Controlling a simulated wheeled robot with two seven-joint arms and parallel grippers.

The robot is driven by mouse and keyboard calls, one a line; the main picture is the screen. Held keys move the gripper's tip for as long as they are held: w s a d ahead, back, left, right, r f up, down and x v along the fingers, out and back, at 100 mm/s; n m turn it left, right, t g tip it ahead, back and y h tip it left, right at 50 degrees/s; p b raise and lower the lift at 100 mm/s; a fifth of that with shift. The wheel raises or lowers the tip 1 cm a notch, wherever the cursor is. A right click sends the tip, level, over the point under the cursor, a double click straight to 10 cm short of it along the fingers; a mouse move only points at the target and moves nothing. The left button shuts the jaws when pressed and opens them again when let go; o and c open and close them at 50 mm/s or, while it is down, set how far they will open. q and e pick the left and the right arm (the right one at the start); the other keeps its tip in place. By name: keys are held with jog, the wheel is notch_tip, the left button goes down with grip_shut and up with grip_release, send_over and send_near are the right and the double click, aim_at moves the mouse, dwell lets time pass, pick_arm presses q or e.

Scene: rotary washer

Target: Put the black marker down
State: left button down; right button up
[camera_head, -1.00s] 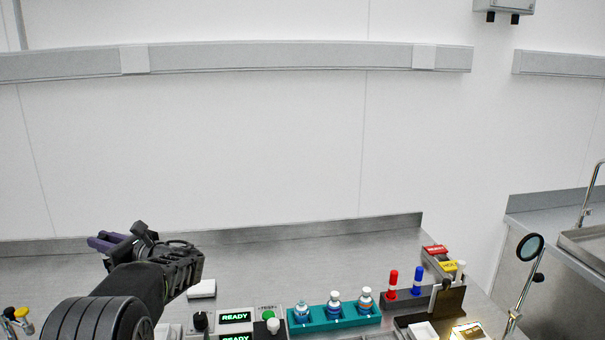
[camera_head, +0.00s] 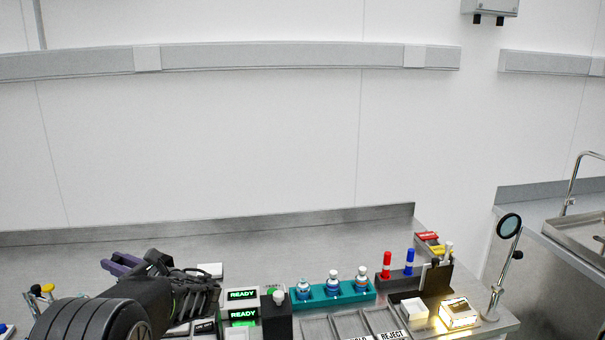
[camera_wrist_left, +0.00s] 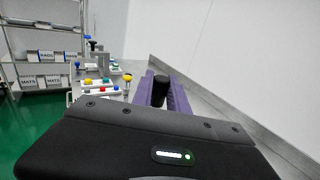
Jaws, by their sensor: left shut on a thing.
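My left gripper (camera_head: 116,264) reaches in from the left over the steel bench. Its purple fingers point to the left, and they also show in the left wrist view (camera_wrist_left: 161,92). They are shut on the black marker (camera_wrist_left: 160,88), seen as a dark end between them. The marker cannot be made out in the head view. Whether it touches the bench is hard to tell. My right gripper is out of view.
Right of my left arm stand READY displays (camera_head: 242,295), a teal rack (camera_head: 318,293) of vials and a dark rack (camera_head: 397,291) with red and blue markers. A magnifier (camera_head: 509,226) stands at right. Bare bench (camera_head: 300,238) lies along the wall.

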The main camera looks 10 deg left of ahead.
pick_arm(q)
jog(key=s+d+f+m+t+h, duration=0.15)
jog(key=s+d+f, duration=0.25)
jog(key=d+f, duration=0.45)
jog(key=s+d+f+m+t+h, duration=0.1)
jog(key=s+d+f+m+t, duration=0.25)
jog(key=d, duration=0.85)
jog(key=s+d+f+t+h, duration=0.1)
jog(key=s+d+f, duration=0.3)
jog(key=d+f, duration=0.55)
notch_tip(320, 180, down, 8)
jog(key=b, duration=0.8)
jog(key=shift+d+r+n, duration=0.15)
jog(key=shift+r+n, duration=0.1)
jog(key=shift+n, duration=0.05)
jog(key=shift+w, duration=0.1)
jog(key=m+t+h, duration=0.4)
jog(key=h, duration=0.1)
jog(key=shift+m+t, duration=0.3)
jog(key=shift+t, duration=0.1)
